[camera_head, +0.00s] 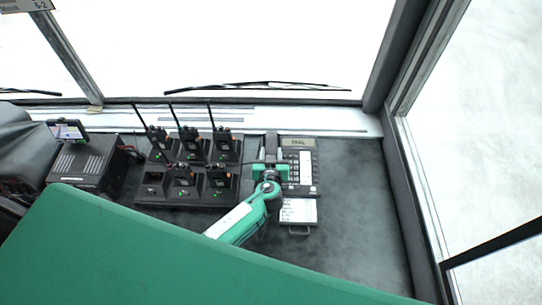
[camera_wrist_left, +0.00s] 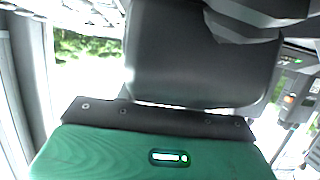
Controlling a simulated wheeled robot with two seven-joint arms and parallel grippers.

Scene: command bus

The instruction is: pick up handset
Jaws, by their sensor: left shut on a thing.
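The desk phone (camera_head: 303,160) lies on the dark dashboard, with a keypad and a display reading "DIAL". The handset (camera_head: 271,143) is a dark upright bar along the phone's left side in the head view. My left gripper (camera_head: 269,171) is shut on the handset, and its jaws hide the middle of it. I cannot tell whether the handset is clear of its cradle. In the left wrist view a large dark shape (camera_wrist_left: 200,55) fills the middle; I cannot tell what it is. My right gripper is not in view.
Several handheld radios (camera_head: 188,140) with antennas stand in a charger rack (camera_head: 148,192) left of the phone. A dark box (camera_head: 84,162) with a small screen (camera_head: 67,131) is further left. Dashboard right of the phone is clear up to the window pillar.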

